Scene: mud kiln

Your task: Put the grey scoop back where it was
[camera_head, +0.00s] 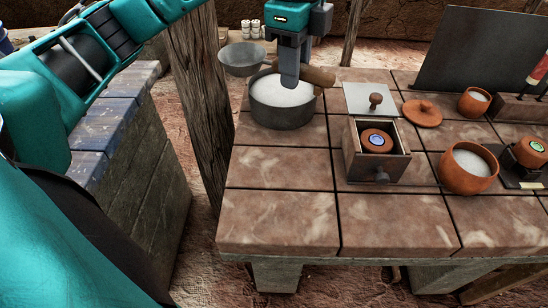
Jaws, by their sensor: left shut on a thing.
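The grey scoop (242,58) has a round grey bowl and what looks like its brown handle (319,76). My left gripper (289,82) points down over the grey pot (283,118) and is shut on the handle. The fingers hide the middle of the scoop. The bowl sticks out to the left, beyond the pot's rim, and appears empty. The pot holds white powder and stands at the table's back left. I cannot tell whether the handle touches the pot. My right gripper is not in view.
An open wooden box (356,168) stands right of the pot, with a knobbed pale lid (365,99) behind it. Terracotta pots (468,184) and a loose terracotta lid (422,113) are farther right. A dark panel (470,50) stands behind. The tiled table's front (278,220) is clear.

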